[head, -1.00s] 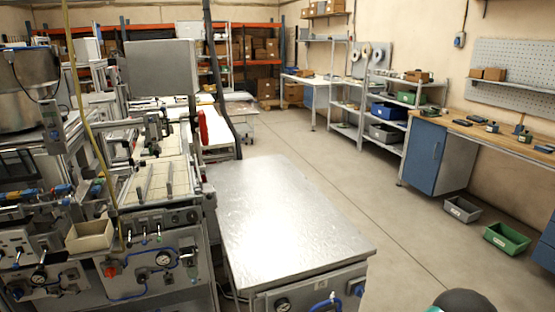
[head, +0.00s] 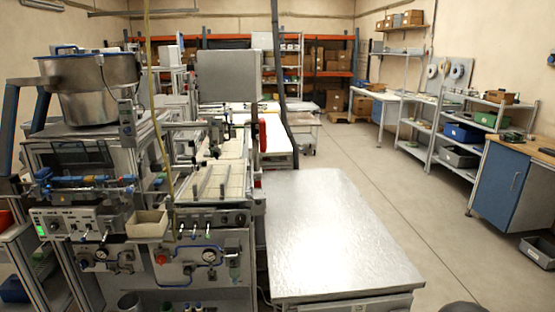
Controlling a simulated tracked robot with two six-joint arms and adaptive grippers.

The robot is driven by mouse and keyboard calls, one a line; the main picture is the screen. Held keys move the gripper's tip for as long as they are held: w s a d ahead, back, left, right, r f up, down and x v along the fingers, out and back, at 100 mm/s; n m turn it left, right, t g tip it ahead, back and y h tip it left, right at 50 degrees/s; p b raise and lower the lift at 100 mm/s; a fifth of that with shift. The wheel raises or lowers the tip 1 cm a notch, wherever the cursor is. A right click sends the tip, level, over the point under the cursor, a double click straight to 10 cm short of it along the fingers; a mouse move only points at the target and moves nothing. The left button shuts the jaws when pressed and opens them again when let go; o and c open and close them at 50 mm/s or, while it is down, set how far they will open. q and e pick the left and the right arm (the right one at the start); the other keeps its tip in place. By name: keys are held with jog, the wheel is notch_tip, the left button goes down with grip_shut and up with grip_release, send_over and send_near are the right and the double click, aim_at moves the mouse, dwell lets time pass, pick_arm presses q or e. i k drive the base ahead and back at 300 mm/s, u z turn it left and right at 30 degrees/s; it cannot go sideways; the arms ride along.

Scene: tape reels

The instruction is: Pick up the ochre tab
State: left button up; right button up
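I cannot make out an ochre tab anywhere in the head view. Two pale tape reels, a left one (head: 432,71) and a right one (head: 456,72), hang on a grey panel above the far shelving at the back right. Neither of my grippers shows in the view. A dark rounded shape at the bottom edge, right of the metal table, is too cut off to identify.
A bare metal-topped table (head: 330,235) stands close in front. A machine with a steel bowl (head: 92,88) fills the left. Shelving (head: 470,130) and a blue cabinet (head: 500,186) line the right. Open floor (head: 425,215) lies between table and cabinet.

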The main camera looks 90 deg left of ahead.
aim_at(88, 179)
jog(key=u, duration=0.1)
jog(key=i, duration=0.25)
jog(key=u, duration=2.6)
jog(key=i, duration=0.2)
jog(key=u, duration=1.35)
jog(key=k, duration=0.4)
jog(key=u, duration=0.6)
jog(key=i, duration=1.45)
jog(key=z, duration=0.5)
